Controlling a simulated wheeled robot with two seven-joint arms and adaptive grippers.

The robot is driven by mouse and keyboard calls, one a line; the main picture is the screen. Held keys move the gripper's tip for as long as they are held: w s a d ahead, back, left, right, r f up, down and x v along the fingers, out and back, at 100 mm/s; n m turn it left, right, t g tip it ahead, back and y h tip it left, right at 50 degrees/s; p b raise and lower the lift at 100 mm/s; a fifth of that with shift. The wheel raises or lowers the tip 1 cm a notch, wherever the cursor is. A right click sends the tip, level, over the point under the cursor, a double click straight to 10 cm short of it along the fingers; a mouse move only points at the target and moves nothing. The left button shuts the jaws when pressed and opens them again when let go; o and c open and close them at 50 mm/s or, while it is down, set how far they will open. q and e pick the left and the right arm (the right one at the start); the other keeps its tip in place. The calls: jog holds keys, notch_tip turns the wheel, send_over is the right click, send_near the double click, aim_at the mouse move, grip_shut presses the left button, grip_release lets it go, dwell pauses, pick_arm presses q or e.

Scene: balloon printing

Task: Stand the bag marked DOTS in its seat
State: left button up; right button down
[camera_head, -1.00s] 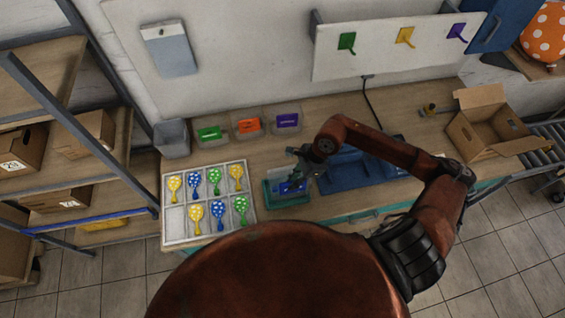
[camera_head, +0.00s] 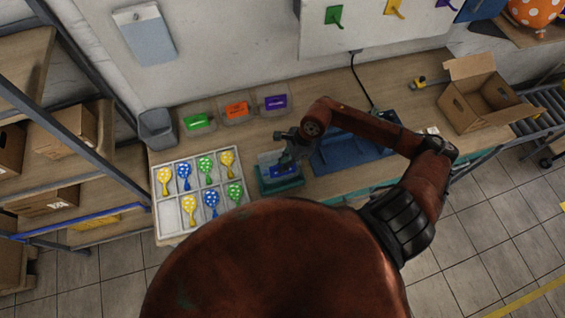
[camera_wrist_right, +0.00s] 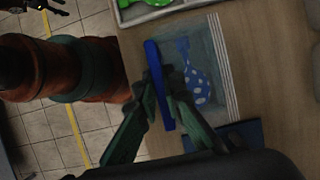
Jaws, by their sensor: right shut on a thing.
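My right gripper (camera_head: 288,150) is over the teal holder (camera_head: 283,187) on the bench, shut on a blue panel. In the right wrist view the fingers pinch this blue panel (camera_wrist_right: 160,85), seen nearly edge-on. A clear bag (camera_wrist_right: 212,100) with a blue, white-dotted balloon (camera_wrist_right: 195,80) in it shows right beside the panel. The panel seems to be part of this bag, but the join is hidden and no marking can be read. In the head view the bag (camera_head: 268,158) is partly behind the gripper. My left gripper is out of view.
A white compartment tray (camera_head: 171,216) with several dotted balloons is left of the holder. A blue base (camera_head: 335,160) is close on the right. An open carton (camera_head: 480,105) is farther right.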

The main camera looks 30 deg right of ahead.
jog(key=shift+f, duration=0.55)
jog(key=shift+w+f+b, duration=0.1)
jog(key=shift+f+b, duration=0.25)
jog(key=shift+f, duration=0.35)
notch_tip(320, 180, down, 2)
jog(key=shift+f+b, duration=0.1)
jog(key=shift+b, duration=0.25)
jog(key=shift+f+b, duration=0.6)
jog(key=shift+b, duration=0.25)
jog(key=c, duration=2)
grip_release()
jog(key=shift+o, duration=0.2)
jog(key=shift+r, duration=0.15)
